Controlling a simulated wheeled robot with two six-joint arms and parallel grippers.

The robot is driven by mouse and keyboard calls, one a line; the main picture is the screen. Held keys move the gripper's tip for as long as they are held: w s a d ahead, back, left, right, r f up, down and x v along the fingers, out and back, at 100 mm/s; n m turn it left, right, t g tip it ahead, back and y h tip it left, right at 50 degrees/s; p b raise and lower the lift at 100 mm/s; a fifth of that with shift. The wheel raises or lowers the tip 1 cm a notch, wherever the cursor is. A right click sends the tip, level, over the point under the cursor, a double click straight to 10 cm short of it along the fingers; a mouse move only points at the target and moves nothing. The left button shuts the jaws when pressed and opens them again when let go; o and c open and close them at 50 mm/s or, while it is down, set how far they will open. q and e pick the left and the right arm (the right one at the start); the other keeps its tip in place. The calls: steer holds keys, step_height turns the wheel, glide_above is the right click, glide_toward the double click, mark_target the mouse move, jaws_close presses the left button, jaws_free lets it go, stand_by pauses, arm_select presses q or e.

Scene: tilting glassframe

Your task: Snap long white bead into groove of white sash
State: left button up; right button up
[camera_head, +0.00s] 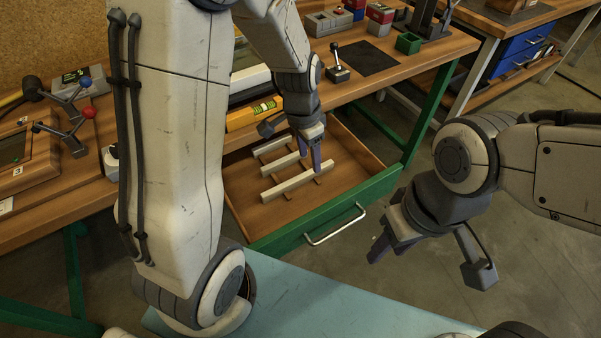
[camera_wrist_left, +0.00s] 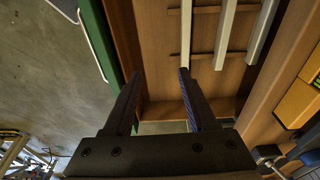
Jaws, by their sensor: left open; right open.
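Several long white bars, apparently the beads, lie parallel in the open drawer: a front bar (camera_head: 301,184), a middle bar (camera_head: 283,163) and a back bar (camera_head: 271,146). In the left wrist view the bars also show, the nearest (camera_wrist_left: 187,25) ending by one fingertip. My left gripper (camera_head: 310,158) is over the drawer at the right ends of the bars; its fingers are apart and empty in the left wrist view (camera_wrist_left: 161,76). My right gripper (camera_head: 382,247) is open and empty, right of the drawer's front. I cannot identify the white sash; my left arm hides part of the bench.
The wooden drawer has a green front (camera_head: 375,195) with a metal handle (camera_head: 335,224). A yellow level (camera_head: 254,113) lies on the bench behind it. A green box (camera_head: 408,43) and a dark mat (camera_head: 367,58) are farther right.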

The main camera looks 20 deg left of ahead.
arm_select(q)
steer(key=w+a+f, duration=0.2)
steer(key=a+f, duration=0.2)
glide_above(298, 177)
steer(key=f, duration=0.4)
steer(key=shift+s+f+b, duration=0.15)
steer(key=shift+s+b, duration=0.1)
steer(key=shift+b, duration=0.15)
step_height(298, 177, down, 6)
steer(key=shift+w+r+b, duration=0.15)
steer(key=shift+b, duration=0.15)
jaws_close()
